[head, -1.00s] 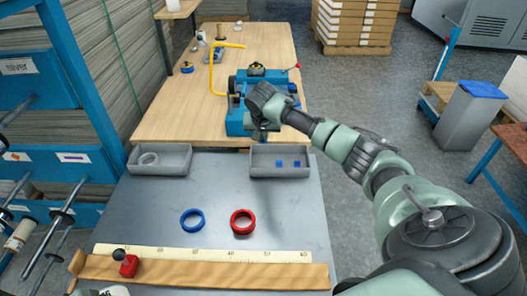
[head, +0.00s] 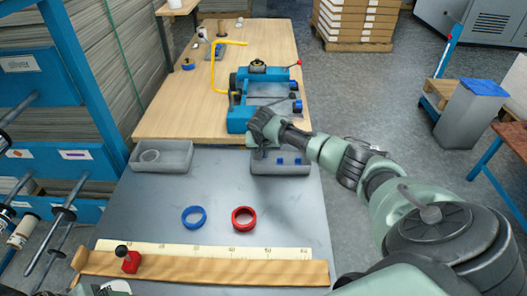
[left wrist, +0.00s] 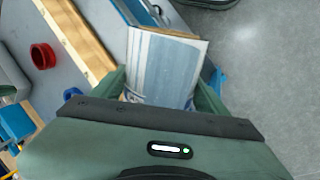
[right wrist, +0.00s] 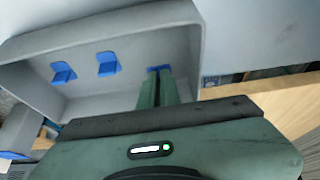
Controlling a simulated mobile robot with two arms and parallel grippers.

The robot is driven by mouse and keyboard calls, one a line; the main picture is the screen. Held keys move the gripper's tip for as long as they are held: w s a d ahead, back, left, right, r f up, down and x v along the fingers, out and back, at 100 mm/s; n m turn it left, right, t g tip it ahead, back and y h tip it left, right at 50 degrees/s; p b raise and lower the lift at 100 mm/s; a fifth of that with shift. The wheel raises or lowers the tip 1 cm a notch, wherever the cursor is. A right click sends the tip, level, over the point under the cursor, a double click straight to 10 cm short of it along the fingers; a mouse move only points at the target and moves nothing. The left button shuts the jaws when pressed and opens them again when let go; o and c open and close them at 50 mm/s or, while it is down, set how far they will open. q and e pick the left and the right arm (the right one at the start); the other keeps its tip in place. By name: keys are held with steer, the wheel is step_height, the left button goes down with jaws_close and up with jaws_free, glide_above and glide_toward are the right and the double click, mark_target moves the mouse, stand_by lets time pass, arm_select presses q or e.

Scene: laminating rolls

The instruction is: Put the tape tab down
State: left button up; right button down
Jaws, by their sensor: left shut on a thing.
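My right gripper (head: 265,150) is low at the left part of the right grey tray (head: 310,168). In the right wrist view its two fingers (right wrist: 156,85) are close together, with a blue tape tab (right wrist: 158,68) at their tips. I cannot tell whether the fingers still grip this tab, or whether it touches the tray. Two more blue tabs (right wrist: 63,73) (right wrist: 107,64) lie apart on the tray floor to the left. In the left wrist view my left gripper (left wrist: 160,85) is shut on a wide pale-blue and white object (left wrist: 165,60), its lower part hidden by the gripper body.
A blue ring (head: 194,217) and a red ring (head: 243,218) lie on the grey table. A ruler and wooden strip (head: 210,268) with a red block run along the front. The left grey tray (head: 175,168) holds a pale ring. A blue machine (head: 240,118) stands behind the right tray.

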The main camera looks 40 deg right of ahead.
steer(key=c, duration=1.6)
jaws_free()
steer(key=shift+c, duration=0.2)
steer(key=v, duration=1.2)
steer(key=shift+r+b, duration=0.15)
steer(key=shift+b, duration=0.25)
